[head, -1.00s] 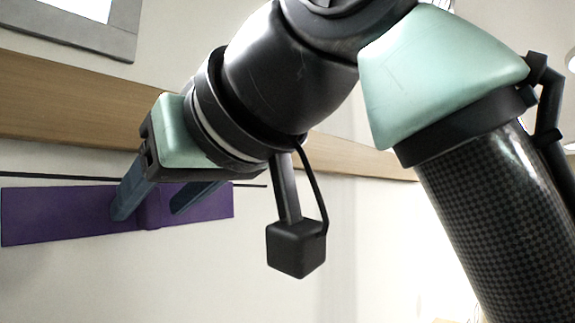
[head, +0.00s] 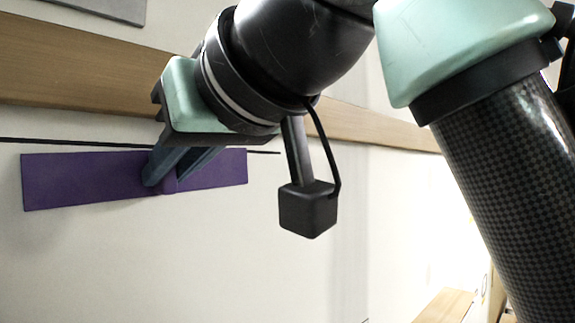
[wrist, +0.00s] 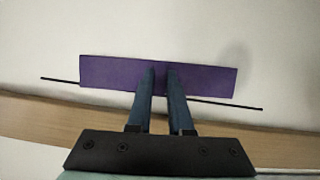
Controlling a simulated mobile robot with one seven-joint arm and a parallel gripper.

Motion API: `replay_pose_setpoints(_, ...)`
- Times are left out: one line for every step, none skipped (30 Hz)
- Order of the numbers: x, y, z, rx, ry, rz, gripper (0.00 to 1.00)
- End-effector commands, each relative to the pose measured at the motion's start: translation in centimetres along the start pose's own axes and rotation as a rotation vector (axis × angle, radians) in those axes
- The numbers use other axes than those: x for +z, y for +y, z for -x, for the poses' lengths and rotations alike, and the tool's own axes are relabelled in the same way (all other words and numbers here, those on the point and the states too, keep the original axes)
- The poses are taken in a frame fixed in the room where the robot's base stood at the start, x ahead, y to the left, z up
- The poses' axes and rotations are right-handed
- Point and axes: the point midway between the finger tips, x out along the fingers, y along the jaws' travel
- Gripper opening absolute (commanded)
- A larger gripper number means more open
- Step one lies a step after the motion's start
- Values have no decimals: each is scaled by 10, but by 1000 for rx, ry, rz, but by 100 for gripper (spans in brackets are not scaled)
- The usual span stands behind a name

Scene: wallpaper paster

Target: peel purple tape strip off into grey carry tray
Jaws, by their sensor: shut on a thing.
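The purple tape strip (head: 80,182) is a long flat band with a small raised tab in the middle. My gripper (head: 163,182) is shut on that tab, with a blue finger on either side. In the wrist view the strip (wrist: 110,73) spreads out to both sides of the fingertips and crosses in front of the black line. In the head view the same line runs clear above it, so the strip looks apart from the wall. A soft shadow falls on the wall. The grey carry tray is not identifiable in either view.
The pale wall (head: 200,260) carries a thin black line (head: 60,142) and a wooden rail (head: 70,75) above it. A grey-framed panel (head: 110,8) shows at the top left. A wooden surface (head: 445,305) shows at the lower right. The wall below the strip is clear.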

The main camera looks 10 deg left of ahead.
Motion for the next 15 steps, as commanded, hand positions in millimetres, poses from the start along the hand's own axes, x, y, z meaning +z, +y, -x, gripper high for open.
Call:
replay_pose_setpoints(1, 0, 2, 0, 0, 0, 0)
replay_pose_setpoints(1, 0, 2, 0, 0, 0, 0)
replay_pose_setpoints(2, 0, 4, 0, 0, 0, 0)
replay_pose_setpoints(2, 0, 5, 0, 0, 0, 0)
replay_pose_setpoints(2, 0, 6, 0, 0, -1, 0)
replay_pose_setpoints(3, 0, 7, 0, 0, -1, 0)
replay_pose_setpoints(3, 0, 8, 1, 0, -1, 0)
replay_pose_setpoints(4, 0, 9, 1, 0, -1, 0)
replay_pose_setpoints(4, 0, 10, 1, 0, -1, 0)
replay_pose_setpoints(4, 0, 11, 1, 0, -1, 0)
replay_pose_setpoints(5, 0, 11, 1, 0, -1, 0)
replay_pose_setpoints(5, 0, 12, 1, 0, -1, 0)
replay_pose_setpoints(6, 0, 13, 1, 0, 0, 0)
replay_pose_setpoints(6, 0, 14, 1, 0, 0, 0)
replay_pose_setpoints(6, 0, 15, 1, 0, 0, 0)
